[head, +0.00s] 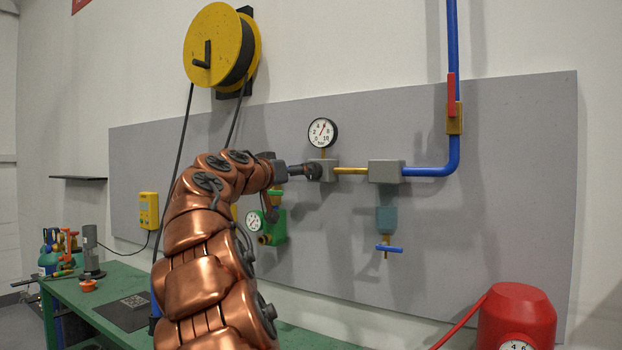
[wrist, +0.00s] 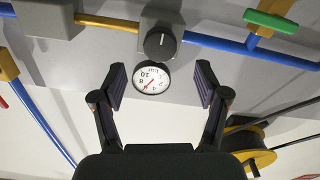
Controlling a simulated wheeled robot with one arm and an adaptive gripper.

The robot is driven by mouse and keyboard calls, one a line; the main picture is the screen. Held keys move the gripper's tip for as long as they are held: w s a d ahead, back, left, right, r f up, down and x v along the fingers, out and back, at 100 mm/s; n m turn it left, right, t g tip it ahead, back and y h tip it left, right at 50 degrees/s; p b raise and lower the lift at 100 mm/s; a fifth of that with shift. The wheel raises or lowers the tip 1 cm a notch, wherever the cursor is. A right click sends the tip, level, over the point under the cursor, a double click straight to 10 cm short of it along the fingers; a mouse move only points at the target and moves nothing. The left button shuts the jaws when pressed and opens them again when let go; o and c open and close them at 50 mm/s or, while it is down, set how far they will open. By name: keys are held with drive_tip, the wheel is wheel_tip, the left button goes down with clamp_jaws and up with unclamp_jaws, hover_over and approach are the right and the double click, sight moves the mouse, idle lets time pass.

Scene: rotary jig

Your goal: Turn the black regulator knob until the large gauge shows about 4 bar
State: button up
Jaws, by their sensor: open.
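The black regulator knob (wrist: 160,44) shows in the wrist view on a grey block, with a pale mark on its face. In the head view my gripper (head: 303,170) is in front of that block and mostly hides the knob. The large gauge (head: 322,132) sits above the block. Its red needle points up and right, seemingly near 6; the exact reading is too small to tell. The gauge appears upside down in the wrist view (wrist: 152,79). My gripper (wrist: 160,84) is open, its fingers to either side of the gauge and short of the knob, holding nothing.
A brass pipe (head: 351,170) leads right to a second grey block (head: 387,171) and a blue pipe (head: 430,171). A green regulator (head: 274,227) with a small gauge hangs below left. A yellow hose reel (head: 218,46) is above. A red tank (head: 517,312) stands low at right.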

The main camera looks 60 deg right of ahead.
drive_tip(key=d+p, duration=0.2)
drive_tip(key=d, duration=0.6)
drive_tip(key=shift+w, duration=0.15)
drive_tip(key=c, duration=1.2)
